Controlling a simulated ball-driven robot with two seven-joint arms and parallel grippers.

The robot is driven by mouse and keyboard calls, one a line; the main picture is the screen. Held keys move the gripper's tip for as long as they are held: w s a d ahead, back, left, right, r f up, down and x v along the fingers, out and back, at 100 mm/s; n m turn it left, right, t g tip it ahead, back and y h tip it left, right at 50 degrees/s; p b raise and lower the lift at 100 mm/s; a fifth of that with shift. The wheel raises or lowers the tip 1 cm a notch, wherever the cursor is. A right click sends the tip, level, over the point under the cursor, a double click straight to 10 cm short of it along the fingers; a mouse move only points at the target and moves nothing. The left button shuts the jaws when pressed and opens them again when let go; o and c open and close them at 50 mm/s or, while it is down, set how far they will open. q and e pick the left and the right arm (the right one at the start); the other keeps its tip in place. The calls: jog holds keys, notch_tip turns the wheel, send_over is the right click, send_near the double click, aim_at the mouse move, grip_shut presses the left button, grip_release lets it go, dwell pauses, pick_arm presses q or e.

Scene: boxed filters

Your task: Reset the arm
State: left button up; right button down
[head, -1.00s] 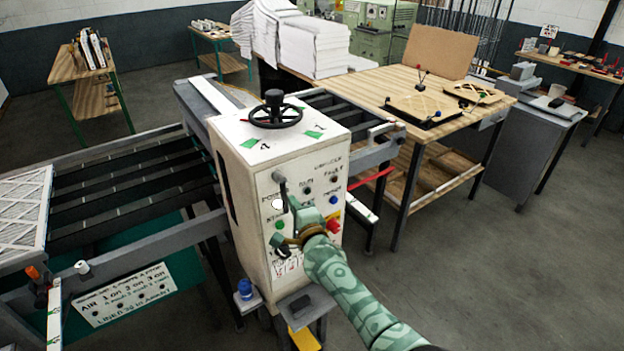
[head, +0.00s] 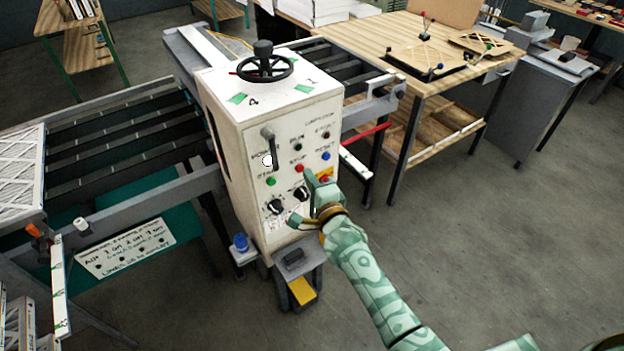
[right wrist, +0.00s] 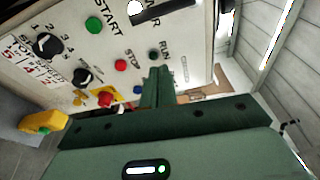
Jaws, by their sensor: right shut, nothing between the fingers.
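My right gripper (head: 309,178) is in front of the white control box (head: 228,130), at the right part of its panel. It is shut and empty, and its closed fingers also show in the right wrist view (right wrist: 156,84). The fingertips are close to the red stop button (head: 299,168) and the emergency button (head: 325,179) on its yellow plate. I cannot tell whether they touch the panel. A green start button (head: 271,181), a blue button (head: 326,156) and two black knobs sit around them. My left gripper is not in view.
A black handwheel (head: 265,68) tops the box. A roller conveyor (head: 120,150) with a white pleated filter (head: 20,170) runs at the left. A wooden table (head: 385,40) stands behind right. A pedestal with a yellow pad (head: 302,290) stands below the box. The floor at right is clear.

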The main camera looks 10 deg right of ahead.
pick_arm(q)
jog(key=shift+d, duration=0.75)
pick_arm(e)
jog(key=shift+s+a, duration=0.1)
jog(key=shift+s, duration=0.4)
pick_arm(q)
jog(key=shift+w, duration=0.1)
pick_arm(e)
jog(key=shift+w, duration=0.1)
